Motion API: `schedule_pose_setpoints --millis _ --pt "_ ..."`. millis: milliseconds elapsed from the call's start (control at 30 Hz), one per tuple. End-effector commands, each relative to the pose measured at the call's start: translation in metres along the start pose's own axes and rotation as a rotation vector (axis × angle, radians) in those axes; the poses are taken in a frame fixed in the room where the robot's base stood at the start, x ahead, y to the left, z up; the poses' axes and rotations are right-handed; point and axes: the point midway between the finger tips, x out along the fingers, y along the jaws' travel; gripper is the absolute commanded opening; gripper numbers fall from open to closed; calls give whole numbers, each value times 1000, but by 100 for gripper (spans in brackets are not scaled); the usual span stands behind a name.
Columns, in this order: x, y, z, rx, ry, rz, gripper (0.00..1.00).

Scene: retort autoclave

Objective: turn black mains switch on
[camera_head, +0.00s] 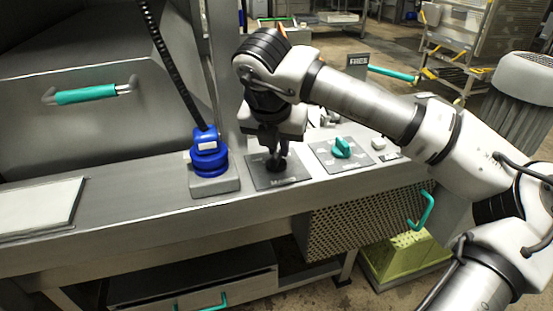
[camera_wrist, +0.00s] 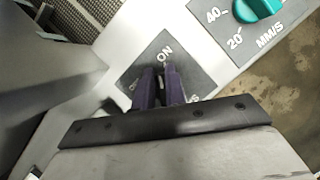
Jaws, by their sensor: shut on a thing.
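A blue round device (camera_head: 208,155) on a grey block stands left of the switch. A teal knob (camera_head: 341,147) on a speed-marked plate is to the right. A teal-handled door (camera_head: 90,94) is at the left.

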Motion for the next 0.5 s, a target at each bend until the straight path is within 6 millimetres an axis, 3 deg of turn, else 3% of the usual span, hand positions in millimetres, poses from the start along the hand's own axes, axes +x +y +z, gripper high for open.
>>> schedule_pose_setpoints --millis 500 --pt "0 -2 -1 196 3 -81 0"
